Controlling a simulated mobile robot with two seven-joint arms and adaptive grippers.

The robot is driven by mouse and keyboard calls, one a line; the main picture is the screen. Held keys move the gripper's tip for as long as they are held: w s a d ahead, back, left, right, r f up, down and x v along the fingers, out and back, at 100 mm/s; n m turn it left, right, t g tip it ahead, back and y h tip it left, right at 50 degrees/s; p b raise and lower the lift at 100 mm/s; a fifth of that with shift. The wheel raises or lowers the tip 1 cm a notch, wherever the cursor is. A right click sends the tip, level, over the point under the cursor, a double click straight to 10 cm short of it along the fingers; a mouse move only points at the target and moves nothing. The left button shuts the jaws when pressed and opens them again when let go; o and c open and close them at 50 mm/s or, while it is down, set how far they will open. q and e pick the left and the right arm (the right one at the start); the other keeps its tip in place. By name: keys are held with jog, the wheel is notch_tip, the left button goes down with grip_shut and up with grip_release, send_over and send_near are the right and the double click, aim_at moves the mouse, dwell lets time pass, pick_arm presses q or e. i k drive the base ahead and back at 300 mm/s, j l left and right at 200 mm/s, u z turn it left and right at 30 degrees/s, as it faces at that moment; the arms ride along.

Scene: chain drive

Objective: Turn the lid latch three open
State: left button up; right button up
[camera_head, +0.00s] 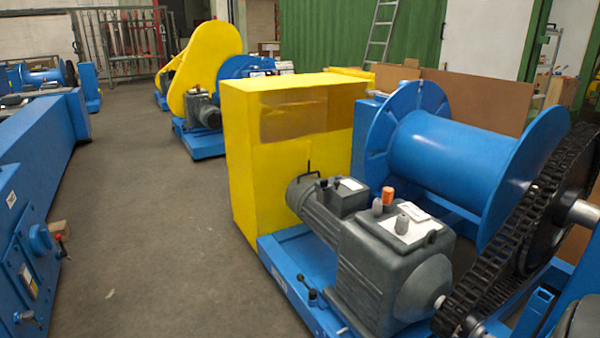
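I cannot tell which part is lid latch three; no label for it is readable. A tall yellow housing (285,185) with a brownish window panel (300,115) stands in the middle. In front of it, a grey motor and gearbox (390,265) sits on a blue frame, with an orange-tipped knob (388,196) on top. A small dark lever (308,290) is on the frame's near edge. Neither of my grippers is in view.
A blue drum (450,165) and a dark chain (520,235) fill the right side. A second machine with a yellow guard (207,65) stands farther back. The grey floor (140,215) between the left and middle machines is clear. A ladder (381,30) leans at the back.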

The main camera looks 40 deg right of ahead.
aim_at(324, 184)
jog(key=i+u, duration=0.15)
jog(key=i, duration=0.65)
jog(key=i+l+u, duration=0.15)
jog(key=i, duration=0.65)
jog(key=i+j+z, duration=0.1)
jog(key=z, duration=0.3)
jog(key=i+j+z, duration=0.15)
jog(key=z, duration=0.25)
jog(key=i+j+z, duration=0.1)
jog(key=z, duration=0.3)
jog(key=j+z, duration=0.25)
jog(key=z, duration=0.15)
jog(key=i, duration=0.05)
